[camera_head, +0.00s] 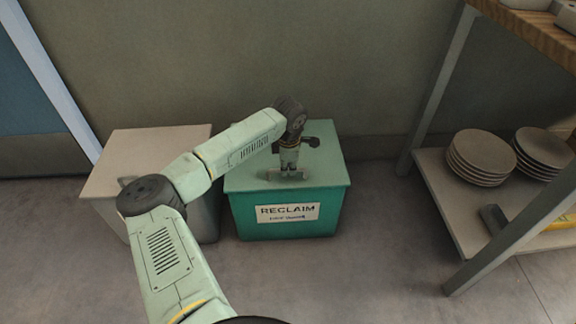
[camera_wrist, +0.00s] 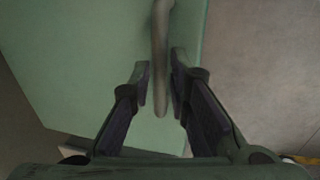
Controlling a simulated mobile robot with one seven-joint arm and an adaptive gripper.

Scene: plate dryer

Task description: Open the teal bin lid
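The teal bin (camera_head: 240,215) stands on the floor against the wall, with a "RECLAIM" label on its front. Its flat teal lid (camera_head: 325,168) lies shut on top; it fills much of the wrist view (camera_wrist: 85,60). A pale bar handle (camera_wrist: 160,45) shows in the wrist view. My gripper (camera_head: 288,174) points down over the front part of the lid. In the wrist view my two fingers (camera_wrist: 160,92) stand apart on either side of the handle, with narrow gaps beside it. The gripper hides most of the handle in the head view.
A grey-beige bin (camera_head: 150,150) stands close on the left, partly behind my arm. On the right is a metal-framed shelf (camera_head: 450,190) with stacks of plates (camera_head: 480,155). The floor before the teal bin is clear.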

